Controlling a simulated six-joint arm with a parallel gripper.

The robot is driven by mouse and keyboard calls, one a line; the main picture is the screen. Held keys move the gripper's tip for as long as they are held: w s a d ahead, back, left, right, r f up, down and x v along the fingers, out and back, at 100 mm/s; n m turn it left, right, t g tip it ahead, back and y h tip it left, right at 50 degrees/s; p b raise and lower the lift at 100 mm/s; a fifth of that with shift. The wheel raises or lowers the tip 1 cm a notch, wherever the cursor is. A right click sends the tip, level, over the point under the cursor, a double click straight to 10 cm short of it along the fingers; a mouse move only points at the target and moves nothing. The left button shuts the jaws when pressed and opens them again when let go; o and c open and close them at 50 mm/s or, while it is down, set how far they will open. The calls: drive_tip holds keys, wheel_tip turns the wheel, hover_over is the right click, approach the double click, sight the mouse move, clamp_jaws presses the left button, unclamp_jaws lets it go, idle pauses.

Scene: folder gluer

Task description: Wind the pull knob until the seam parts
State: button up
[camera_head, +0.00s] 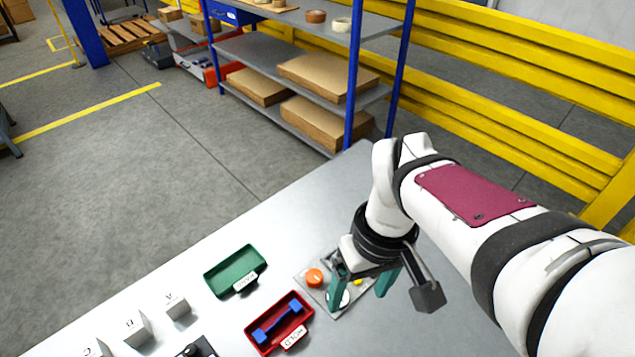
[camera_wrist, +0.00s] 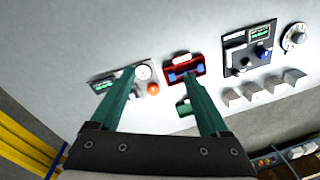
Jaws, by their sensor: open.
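A grey panel (camera_head: 306,268) on the table carries an orange knob (camera_head: 314,278), a white round part (camera_head: 338,298) and a small yellow part (camera_head: 357,282). The orange knob (camera_wrist: 153,89) and the white round part (camera_wrist: 143,72) also show in the wrist view. My gripper (camera_head: 358,302) is over the right side of this panel, its teal fingers spread with nothing between them. The left finger partly covers the panel; contact cannot be told. I cannot tell which knob is the pull knob. No seam can be made out.
A red tray (camera_head: 252,338) holding a blue bar-shaped piece (camera_head: 277,324) and a green tray (camera_head: 234,270) stand left of the panel. White blocks (camera_wrist: 252,88) and a panel with a blue knob (camera_wrist: 262,53) lie farther off. A white dial (camera_wrist: 295,37) is beyond.

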drive_tip(key=w+a+f+n, duration=0.2)
drive_tip(key=w+a+n, duration=0.1)
drive_tip(key=w+n, duration=0.35)
drive_tip(key=n+h, duration=0.1)
drive_tip(key=n, duration=0.6)
hover_over(314, 276)
wheel_tip(314, 276, down, 4)
wheel_tip(314, 276, down, 16)
drive_tip(key=shift+r, duration=0.2)
drive_tip(key=shift+w, duration=0.1)
clamp_jaws()
